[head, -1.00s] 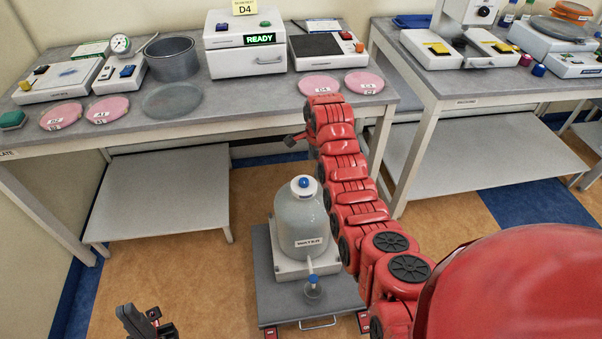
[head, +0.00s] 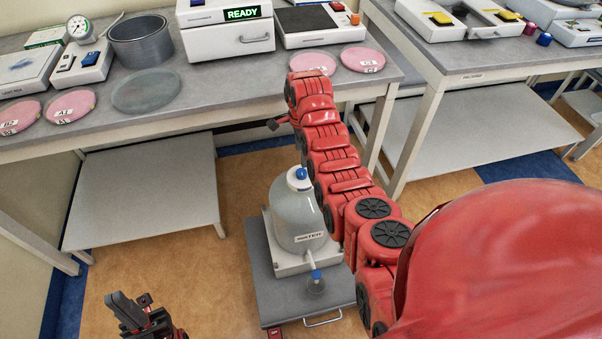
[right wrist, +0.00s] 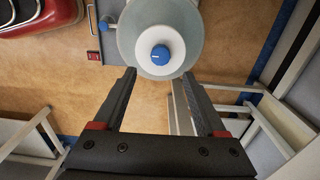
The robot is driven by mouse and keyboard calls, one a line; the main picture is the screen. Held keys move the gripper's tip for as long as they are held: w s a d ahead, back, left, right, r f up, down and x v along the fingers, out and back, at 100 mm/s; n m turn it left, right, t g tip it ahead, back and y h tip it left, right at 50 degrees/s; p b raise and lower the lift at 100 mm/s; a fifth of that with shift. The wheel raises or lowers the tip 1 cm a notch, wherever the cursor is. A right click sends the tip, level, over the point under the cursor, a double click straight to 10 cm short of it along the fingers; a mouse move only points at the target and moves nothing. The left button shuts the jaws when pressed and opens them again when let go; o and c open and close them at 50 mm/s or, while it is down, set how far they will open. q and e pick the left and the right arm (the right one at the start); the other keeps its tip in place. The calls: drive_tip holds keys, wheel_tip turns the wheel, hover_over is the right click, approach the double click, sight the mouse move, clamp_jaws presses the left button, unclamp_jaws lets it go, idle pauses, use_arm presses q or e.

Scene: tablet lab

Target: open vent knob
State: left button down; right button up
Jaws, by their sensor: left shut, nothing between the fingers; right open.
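The vent knob is a blue cap (head: 300,173) on the white neck of a translucent water bottle (head: 294,215). The bottle stands upright on a low grey cart (head: 262,285). In the right wrist view the blue knob (right wrist: 161,54) carries a white mark and lies beyond and between my fingertips. My right gripper (right wrist: 159,76) is open and empty, apart from the knob. In the head view it is a small dark shape (head: 273,124), above and left of the bottle top. My left gripper (head: 113,301) is shut and empty at the lower left.
A grey lab bench (head: 225,95) behind the bottle holds pink dishes, a metal pot (head: 141,42) and a READY device (head: 226,27). A second bench (head: 450,62) stands at the right. A small blue tap (head: 316,274) is at the bottle's front. Floor is open left of the cart.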

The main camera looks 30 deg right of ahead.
sight(301, 172)
wheel_tip(301, 172, down, 9)
drive_tip(key=shift+r+b, duration=0.15)
drive_tip(key=shift+b, duration=0.25)
clamp_jaws()
idle(0.4)
